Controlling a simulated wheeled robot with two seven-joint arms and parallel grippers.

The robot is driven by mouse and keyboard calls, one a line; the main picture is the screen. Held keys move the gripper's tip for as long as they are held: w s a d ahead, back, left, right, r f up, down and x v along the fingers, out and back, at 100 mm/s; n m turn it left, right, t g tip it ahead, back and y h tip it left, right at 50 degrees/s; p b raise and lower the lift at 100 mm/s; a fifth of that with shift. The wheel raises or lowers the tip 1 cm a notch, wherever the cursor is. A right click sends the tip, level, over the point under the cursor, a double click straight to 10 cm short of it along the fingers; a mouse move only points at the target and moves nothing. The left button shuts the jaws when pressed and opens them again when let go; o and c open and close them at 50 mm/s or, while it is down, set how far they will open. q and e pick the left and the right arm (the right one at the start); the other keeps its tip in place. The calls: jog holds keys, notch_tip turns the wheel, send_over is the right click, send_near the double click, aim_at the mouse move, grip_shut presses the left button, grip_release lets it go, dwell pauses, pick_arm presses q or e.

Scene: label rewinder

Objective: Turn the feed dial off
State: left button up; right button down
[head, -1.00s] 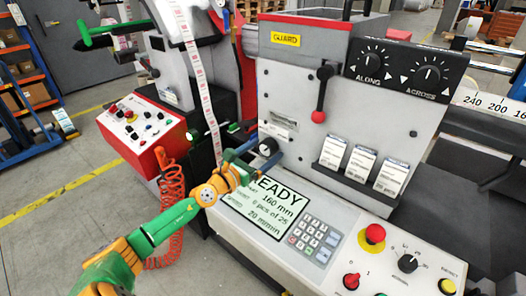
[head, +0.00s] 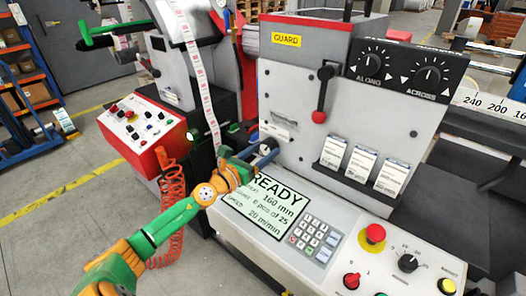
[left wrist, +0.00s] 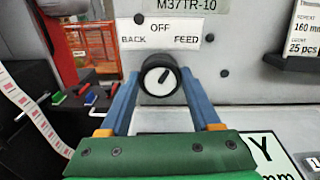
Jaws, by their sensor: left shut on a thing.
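The feed dial (left wrist: 159,80) is a round black knob with a white face, on the grey machine front. Its label plate (left wrist: 160,35) reads BACK, OFF and FEED. The dark mark on the dial slants up and to the right, between OFF and FEED. My left gripper (left wrist: 160,74) has its two blue fingers closed on the dial's left and right sides. In the head view my left gripper (head: 262,152) reaches the machine front above the READY screen, and its fingers partly hide the dial. My right gripper is not in view.
The READY screen (head: 262,206) and keypad (head: 314,238) lie just below the gripper. A lever with a red knob (head: 319,116) hangs up and to the right. A paper label strip (head: 205,100) runs down on the left, and a red coiled hose (head: 172,200) hangs below.

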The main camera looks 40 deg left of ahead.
pick_arm(q)
jog(key=n, duration=0.5)
jog(key=shift+p, duration=0.3)
jog(key=shift+n, duration=0.3)
jog(key=o, duration=1.4)
jog(key=shift+s+a+f, duration=0.1)
jog(key=shift+s+f, duration=0.05)
jog(key=shift+s, duration=0.2)
jog(key=s, duration=0.2)
jog(key=s+b, duration=0.1)
jog(key=s, duration=0.3)
jog(key=shift+s+a, duration=0.2)
jog(key=shift+a, duration=0.05)
